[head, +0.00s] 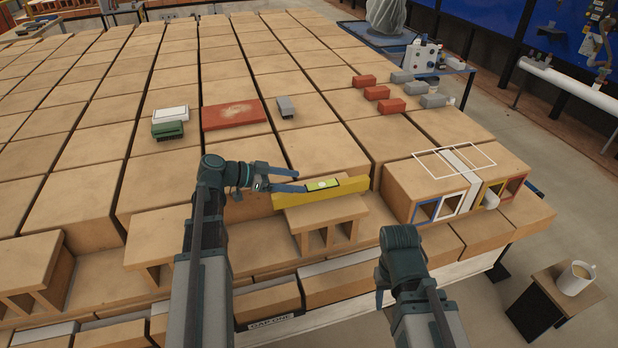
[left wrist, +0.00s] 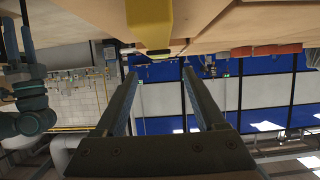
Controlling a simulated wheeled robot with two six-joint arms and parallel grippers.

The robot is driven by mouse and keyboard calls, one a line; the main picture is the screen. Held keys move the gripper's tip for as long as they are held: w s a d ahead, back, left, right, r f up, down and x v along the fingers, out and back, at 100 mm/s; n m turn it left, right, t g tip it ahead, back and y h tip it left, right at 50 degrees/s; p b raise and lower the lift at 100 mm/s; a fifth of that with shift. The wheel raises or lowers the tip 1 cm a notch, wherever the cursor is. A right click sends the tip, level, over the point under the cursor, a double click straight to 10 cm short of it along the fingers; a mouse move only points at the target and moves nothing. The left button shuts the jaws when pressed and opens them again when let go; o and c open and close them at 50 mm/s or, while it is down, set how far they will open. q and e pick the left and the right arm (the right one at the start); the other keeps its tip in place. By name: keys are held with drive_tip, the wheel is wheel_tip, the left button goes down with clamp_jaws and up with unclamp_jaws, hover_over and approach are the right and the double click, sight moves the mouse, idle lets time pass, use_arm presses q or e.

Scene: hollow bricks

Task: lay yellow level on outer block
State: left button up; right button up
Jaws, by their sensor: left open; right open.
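The yellow level (head: 345,191), with a pale green vial window on top, lies across the top of a hollow block (head: 330,211) at the front edge of the stack. Its left end reaches beyond that block. My left gripper (head: 302,180) is open beside the level's left part, with no visible grip on it. In the left wrist view the level (left wrist: 150,22) shows at the top, just beyond the open fingertips. My right gripper (head: 380,290) is low at the front, right of the level, and is largely hidden by its own wrist.
At the right a hollow block (head: 410,185) has coloured frames around its openings and a white outline on top. A mug (head: 577,278) stands at the lower right.

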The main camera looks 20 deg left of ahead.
use_arm(q)
drive_tip(key=shift+p+v, duration=0.55)
drive_tip(key=shift+v, duration=1.6)
use_arm(e)
drive_tip(key=shift+r, duration=0.85)
drive_tip(key=shift+a, duration=0.1)
